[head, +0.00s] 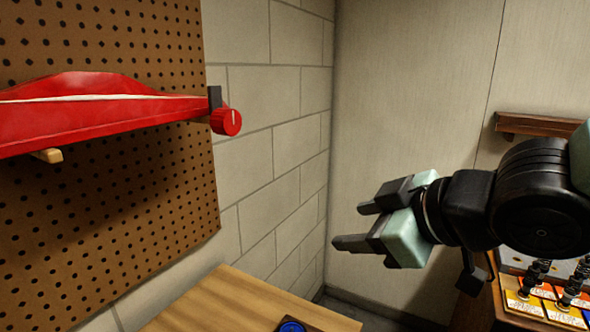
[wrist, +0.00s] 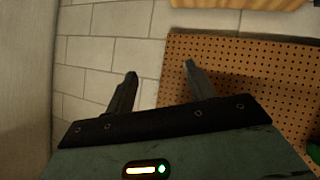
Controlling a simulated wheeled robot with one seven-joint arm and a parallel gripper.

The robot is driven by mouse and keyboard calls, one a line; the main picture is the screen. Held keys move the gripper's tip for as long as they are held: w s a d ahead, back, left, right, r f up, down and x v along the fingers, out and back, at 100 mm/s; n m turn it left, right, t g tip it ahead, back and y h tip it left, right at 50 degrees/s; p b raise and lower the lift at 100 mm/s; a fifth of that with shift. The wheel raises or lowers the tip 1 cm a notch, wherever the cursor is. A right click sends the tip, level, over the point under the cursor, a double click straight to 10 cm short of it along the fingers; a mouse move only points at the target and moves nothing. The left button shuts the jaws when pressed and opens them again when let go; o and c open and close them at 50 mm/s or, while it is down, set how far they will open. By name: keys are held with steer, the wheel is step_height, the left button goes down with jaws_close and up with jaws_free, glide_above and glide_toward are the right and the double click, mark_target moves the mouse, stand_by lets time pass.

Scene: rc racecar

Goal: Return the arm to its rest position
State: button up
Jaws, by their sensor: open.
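My gripper (head: 352,226) is at the right of the head view, on the end of my black and pale green arm. Its two dark fingers point left, apart, with nothing between them. The wrist view also shows the open fingers (wrist: 160,75), with the block wall and pegboard behind them. The gripper is in the air in front of the pale panelled wall and touches nothing that I can see.
A pegboard (head: 150,200) on the left wall carries a red car body (head: 100,108) with a red knob (head: 226,121). A wooden surface (head: 230,300) with a blue round thing (head: 291,326) lies below. A cabinet with coloured labels (head: 545,305) and a wooden shelf (head: 535,125) stand right.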

steer(key=s+d+f+m+g+h, duration=0.2)
steer(key=s+f+g+h, duration=0.1)
steer(key=s+f, duration=0.3)
steer(key=s+d+f+m+g+h, duration=0.2)
steer(key=s+f+g, duration=0.4)
steer(key=s, duration=0.4)
steer(key=shift+d+f+m+h, duration=0.3)
steer(key=shift+f+h, duration=0.05)
steer(key=shift+h, duration=0.45)
